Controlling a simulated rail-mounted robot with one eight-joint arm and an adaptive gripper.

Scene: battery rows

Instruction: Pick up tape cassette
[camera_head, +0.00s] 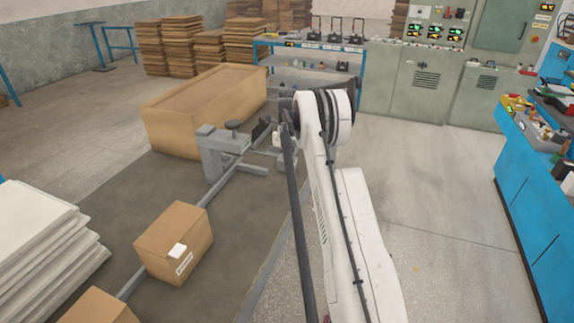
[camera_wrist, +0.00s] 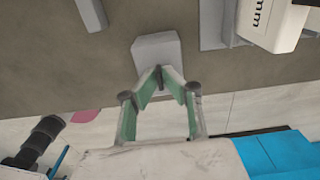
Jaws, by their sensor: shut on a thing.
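In the wrist view my gripper (camera_wrist: 161,73) has its two green-padded fingers drawn together at the tips. A plain pale grey block (camera_wrist: 157,47) sits right at the fingertips, and the fingers are shut on it. I take it for the tape cassette, but no label or reels show. In the head view my gripper (camera_head: 274,137) is at the far end of my white arm, just right of a grey clamp-like stand. It is small and partly hidden there, and the held block cannot be made out.
The grey stand (camera_head: 222,148) and a large cardboard box (camera_head: 172,125) are close left of my gripper. A blue shelf (camera_head: 310,72) and grey cabinets (camera_head: 435,85) stand behind. Floor right of my arm is clear up to the blue workbench (camera_head: 525,185).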

